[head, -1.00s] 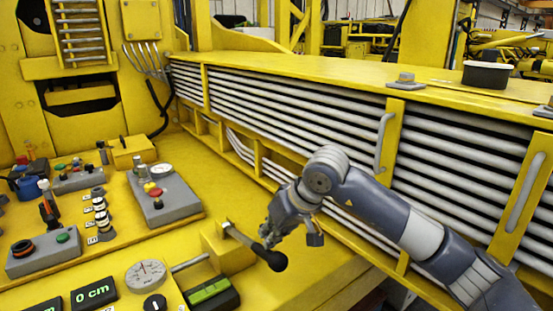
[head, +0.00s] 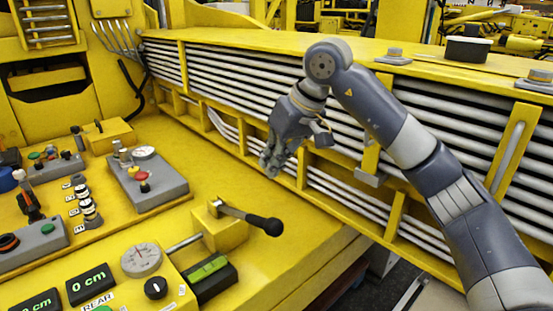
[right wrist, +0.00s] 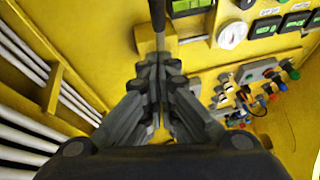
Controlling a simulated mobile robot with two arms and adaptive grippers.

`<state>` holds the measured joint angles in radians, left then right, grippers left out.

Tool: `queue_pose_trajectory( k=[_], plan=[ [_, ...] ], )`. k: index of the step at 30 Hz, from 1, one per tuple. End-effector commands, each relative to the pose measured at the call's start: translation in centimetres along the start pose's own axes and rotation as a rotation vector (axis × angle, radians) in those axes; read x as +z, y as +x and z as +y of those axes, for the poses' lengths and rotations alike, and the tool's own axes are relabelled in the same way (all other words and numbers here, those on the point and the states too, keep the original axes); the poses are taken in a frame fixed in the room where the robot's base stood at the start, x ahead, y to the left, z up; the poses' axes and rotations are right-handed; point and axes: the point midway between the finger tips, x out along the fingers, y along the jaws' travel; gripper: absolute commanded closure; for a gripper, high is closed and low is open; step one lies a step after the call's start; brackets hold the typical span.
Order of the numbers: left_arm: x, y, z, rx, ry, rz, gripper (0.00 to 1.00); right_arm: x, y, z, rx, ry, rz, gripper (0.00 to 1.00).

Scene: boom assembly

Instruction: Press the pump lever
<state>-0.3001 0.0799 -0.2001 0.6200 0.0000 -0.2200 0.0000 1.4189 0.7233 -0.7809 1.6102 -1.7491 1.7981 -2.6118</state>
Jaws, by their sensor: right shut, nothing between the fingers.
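The pump lever (head: 262,222) is a grey rod with a black knobbed handle, mounted on a yellow block (head: 222,228) on the yellow panel. In the head view it points right and slopes slightly down. My right gripper (head: 270,166) is shut and empty, above and beyond the lever in the picture, apart from it. In the right wrist view the shut fingers (right wrist: 160,62) point toward the panel, and the black lever handle (right wrist: 157,14) shows just past their tips. My left gripper is in neither view.
A grey button box (head: 147,180) stands farther left. A yellow beam with grey pipes (head: 240,78) runs behind my right arm.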

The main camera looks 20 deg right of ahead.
Motion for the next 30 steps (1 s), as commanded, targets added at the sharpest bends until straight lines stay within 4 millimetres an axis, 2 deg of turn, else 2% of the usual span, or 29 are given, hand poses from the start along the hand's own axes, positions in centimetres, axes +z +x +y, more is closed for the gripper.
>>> queue_pose_trajectory(
  k=[3,9,30],
  plan=[
    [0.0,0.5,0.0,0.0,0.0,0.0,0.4,0.0,-1.5,0.1,0.001,0.001,0.003,1.0],
    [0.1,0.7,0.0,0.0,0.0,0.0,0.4,0.0,-2.6,0.0,0.0,0.001,0.0,1.0],
    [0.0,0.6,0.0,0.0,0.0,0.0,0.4,0.0,-2.7,0.0,0.0,0.001,0.0,1.0]
  ],
)
